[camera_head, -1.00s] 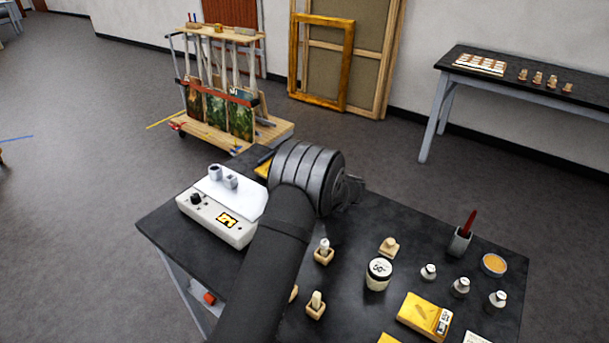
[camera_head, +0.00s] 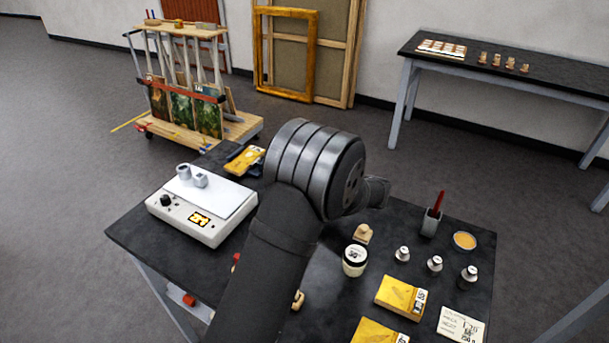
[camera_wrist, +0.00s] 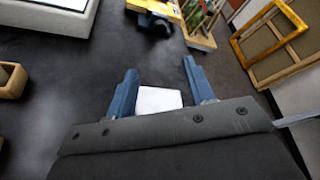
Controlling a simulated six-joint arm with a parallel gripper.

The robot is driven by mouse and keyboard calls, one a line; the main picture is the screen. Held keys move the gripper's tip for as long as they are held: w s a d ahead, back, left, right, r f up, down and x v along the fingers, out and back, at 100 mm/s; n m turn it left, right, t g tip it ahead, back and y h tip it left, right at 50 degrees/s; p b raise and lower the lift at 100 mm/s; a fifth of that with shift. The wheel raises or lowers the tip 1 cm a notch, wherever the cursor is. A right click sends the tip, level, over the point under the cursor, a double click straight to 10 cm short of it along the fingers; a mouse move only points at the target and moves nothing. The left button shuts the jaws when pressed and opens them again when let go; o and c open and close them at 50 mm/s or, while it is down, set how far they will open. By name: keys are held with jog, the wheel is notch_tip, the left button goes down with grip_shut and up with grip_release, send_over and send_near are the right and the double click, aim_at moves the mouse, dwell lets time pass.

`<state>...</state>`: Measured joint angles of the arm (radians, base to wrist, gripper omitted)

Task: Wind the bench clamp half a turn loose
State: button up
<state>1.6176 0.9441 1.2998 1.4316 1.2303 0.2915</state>
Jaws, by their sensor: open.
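My gripper (camera_wrist: 160,68) is open in the wrist view, its two blue fingers apart above the dark bench top (camera_head: 135,240). A white square-faced piece (camera_wrist: 157,100) shows between the fingers near their base; I cannot tell what it is or whether it touches them. In the head view my dark arm hides the fingers and the middle of the bench. I cannot clearly identify the bench clamp. A small orange-red part (camera_head: 188,299) shows below the bench's left edge, and a red bit (camera_head: 236,258) peeks out beside my arm; either's identity is unclear.
A white scale (camera_head: 190,225) stands left of my arm. A cart (camera_head: 200,125) and gilt frame (camera_head: 285,55) stand behind.

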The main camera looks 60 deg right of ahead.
dwell(0.3)
jog(key=d+m+y, duration=0.1)
jog(key=d+r+m, duration=0.1)
jog(key=shift+w+d+m+y, duration=0.15)
jog(key=shift+m+y, duration=0.15)
jog(key=shift+y, duration=0.1)
jog(key=shift+w+d, duration=0.15)
jog(key=shift+w, duration=0.05)
jog(key=x, duration=1.7)
jog(key=shift+f, duration=0.3)
jog(key=shift+c, duration=0.2)
jog(key=shift+s, duration=0.1)
jog(key=c, duration=1)
